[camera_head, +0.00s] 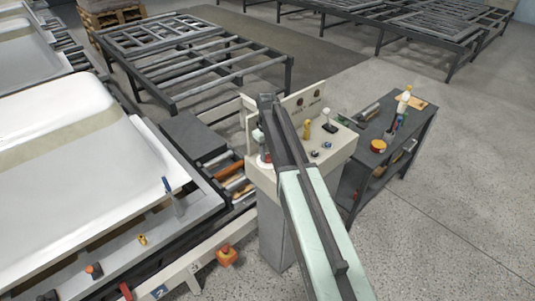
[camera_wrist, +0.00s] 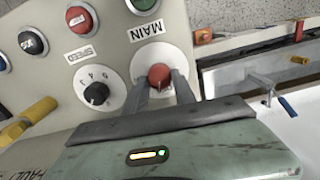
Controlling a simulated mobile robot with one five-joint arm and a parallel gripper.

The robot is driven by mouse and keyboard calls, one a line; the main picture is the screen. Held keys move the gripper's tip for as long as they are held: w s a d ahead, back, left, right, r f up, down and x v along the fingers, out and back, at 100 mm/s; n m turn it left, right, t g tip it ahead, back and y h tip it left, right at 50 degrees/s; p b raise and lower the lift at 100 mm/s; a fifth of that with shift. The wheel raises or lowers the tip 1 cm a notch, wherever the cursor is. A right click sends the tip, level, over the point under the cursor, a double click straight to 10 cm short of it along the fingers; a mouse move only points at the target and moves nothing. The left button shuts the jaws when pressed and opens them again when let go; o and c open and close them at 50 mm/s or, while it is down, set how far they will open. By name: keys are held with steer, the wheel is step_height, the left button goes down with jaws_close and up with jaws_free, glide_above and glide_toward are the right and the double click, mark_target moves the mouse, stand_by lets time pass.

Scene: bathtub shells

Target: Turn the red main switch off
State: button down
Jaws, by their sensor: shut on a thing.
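The red main switch (camera_wrist: 159,72) is a round red knob on a white disc, with a "MAIN" label (camera_wrist: 145,31) reading upside down in the wrist view. My gripper (camera_wrist: 161,84) has one finger on each side of the knob and is shut on it. The knob's lower part and the finger contact are partly hidden. In the head view my arm crosses the cream control box (camera_head: 342,150) and hides most of the gripper.
A black selector dial (camera_wrist: 97,92), a red button (camera_wrist: 79,19) and a yellow handle (camera_wrist: 33,120) are close to the switch. A dark tool cart (camera_head: 360,182) stands right of the box. A white tub shell (camera_head: 85,190) lies on the left. Speckled floor is clear at the right.

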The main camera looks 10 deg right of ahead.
mark_target(267, 156)
steer(key=shift+s+n, duration=0.1)
steer(key=shift+n, duration=1.5)
steer(key=c, duration=1)
jaws_free()
step_height(267, 156, up, 8)
steer(key=p, duration=0.8)
steer(key=shift+f, duration=0.15)
steer(key=shift+f, duration=0.1)
